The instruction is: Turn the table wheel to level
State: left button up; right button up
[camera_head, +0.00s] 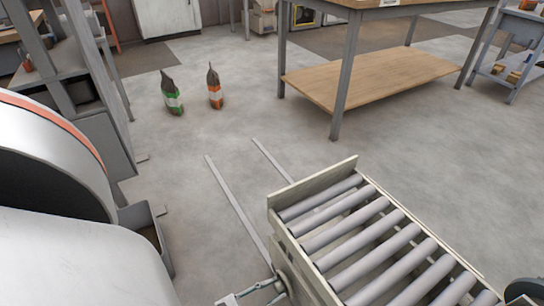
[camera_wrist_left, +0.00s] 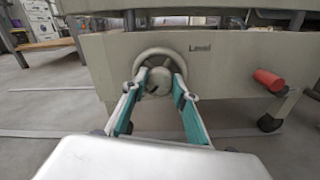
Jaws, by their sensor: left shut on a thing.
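The wheel is mostly hidden there. My right gripper is not in view.
A red-ended lever (camera_wrist_left: 268,80) sticks out right of the wheel. Two floor rails (camera_head: 232,205) run back from the roller table. A wooden-shelved workbench (camera_head: 365,75) is behind.

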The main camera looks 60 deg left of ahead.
pick_arm(q)
jog(key=m, duration=1.4)
jog(key=shift+d+f+m, duration=0.2)
jog(key=shift+m, duration=0.1)
jog(key=shift+a+f+m, duration=0.1)
jog(key=shift+a+m, duration=0.05)
jog(key=shift+m, duration=5.45)
jog(key=shift+a+f+m, duration=0.1)
jog(key=shift+a+m, duration=0.05)
jog(key=shift+m, duration=5.45)
jog(key=o, duration=1.1)
jog(key=shift+c, duration=0.2)
